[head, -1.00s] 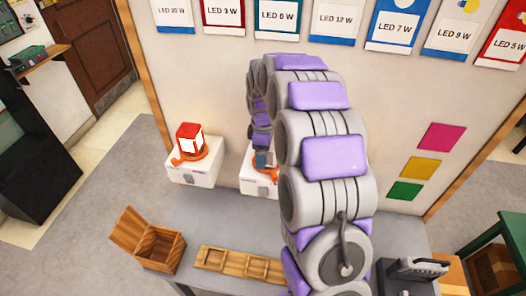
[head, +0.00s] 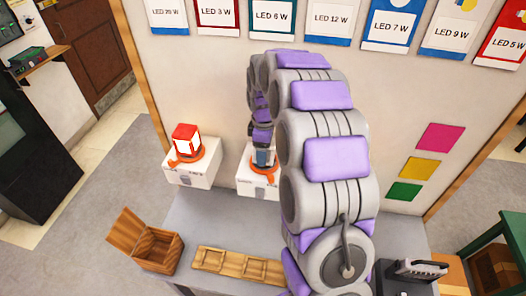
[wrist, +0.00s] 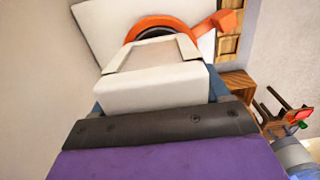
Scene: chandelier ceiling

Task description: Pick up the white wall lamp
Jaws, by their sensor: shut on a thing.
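The white wall lamp (wrist: 150,88) fills the middle of the wrist view, a pale block with a recessed tan top face. My gripper (head: 263,158) is shut on it; a dark bar and blue parts of the gripper show close against the lamp in the wrist view. An orange ring (wrist: 160,24) with a dark opening lies just beyond the lamp, on a white box (head: 252,187). In the head view my gripper is over this box, and the lamp is mostly hidden by it. I cannot tell whether the lamp still touches the ring.
A red and white lamp (head: 186,142) stands in an orange ring on another white box (head: 196,172) to the left. On the grey table (head: 200,218) are an open wooden box (head: 155,250) and a wooden tray (head: 238,263). A wall with LED signs rises behind.

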